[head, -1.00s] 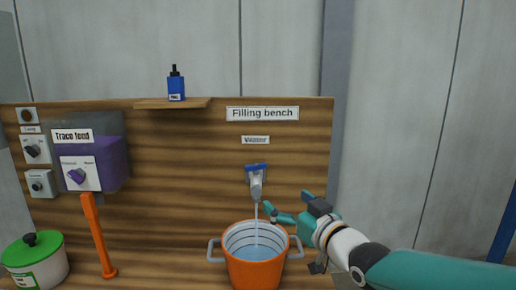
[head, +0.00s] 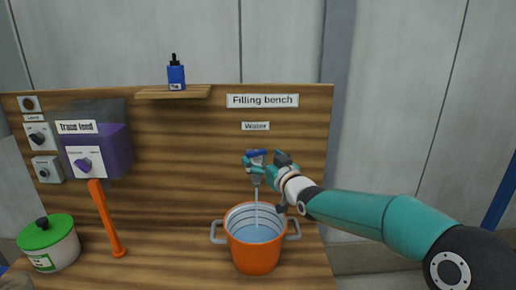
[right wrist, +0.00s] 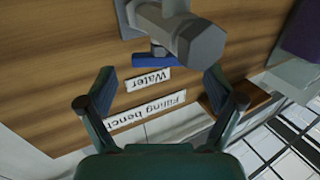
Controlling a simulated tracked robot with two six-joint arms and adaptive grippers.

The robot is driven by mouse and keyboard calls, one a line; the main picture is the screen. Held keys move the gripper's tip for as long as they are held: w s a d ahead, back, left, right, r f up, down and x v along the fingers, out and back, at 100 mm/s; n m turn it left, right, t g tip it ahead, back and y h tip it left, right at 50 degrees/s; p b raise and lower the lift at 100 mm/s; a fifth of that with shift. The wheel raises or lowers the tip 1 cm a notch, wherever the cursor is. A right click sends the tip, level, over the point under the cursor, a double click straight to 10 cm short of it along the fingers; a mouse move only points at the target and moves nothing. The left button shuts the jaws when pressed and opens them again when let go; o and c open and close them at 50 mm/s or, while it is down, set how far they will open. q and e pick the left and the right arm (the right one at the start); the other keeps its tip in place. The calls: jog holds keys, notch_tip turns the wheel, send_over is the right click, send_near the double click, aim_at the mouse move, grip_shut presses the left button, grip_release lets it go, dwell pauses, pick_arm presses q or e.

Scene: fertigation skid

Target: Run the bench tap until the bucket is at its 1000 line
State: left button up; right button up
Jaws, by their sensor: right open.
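The orange bucket (head: 255,262) stands upright on the bench under the tap. A thin stream of water (head: 257,196) runs from the tap into it. The bucket's pale inner wall shows several dark lines above the blue water surface (head: 256,233); their figures are too small to read. My right gripper (head: 264,163) is at the tap, its fingers open. The right wrist view shows the grey tap (right wrist: 187,36) and its blue lever (right wrist: 152,59) just beyond the open fingers (right wrist: 160,78), with nothing held. The lever (head: 257,152) is partly hidden in the head view. My left gripper is not in view.
A green-lidded pot (head: 50,247) and an orange upright handle (head: 107,220) stand at the left. A purple trace feed box (head: 112,150) and switches are on the board. A blue bottle (head: 176,76) stands on the small shelf (head: 172,94). The bench between handle and bucket is clear.

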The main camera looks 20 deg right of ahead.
aim_at(256, 155)
jog(key=shift+w+a+p, duration=0.15)
jog(key=shift+w+p, duration=0.05)
jog(key=shift+w, duration=0.5)
jog(key=shift+w+a+p, duration=0.1)
jog(key=shift+w+p, duration=0.1)
jog(key=shift+w, duration=0.5)
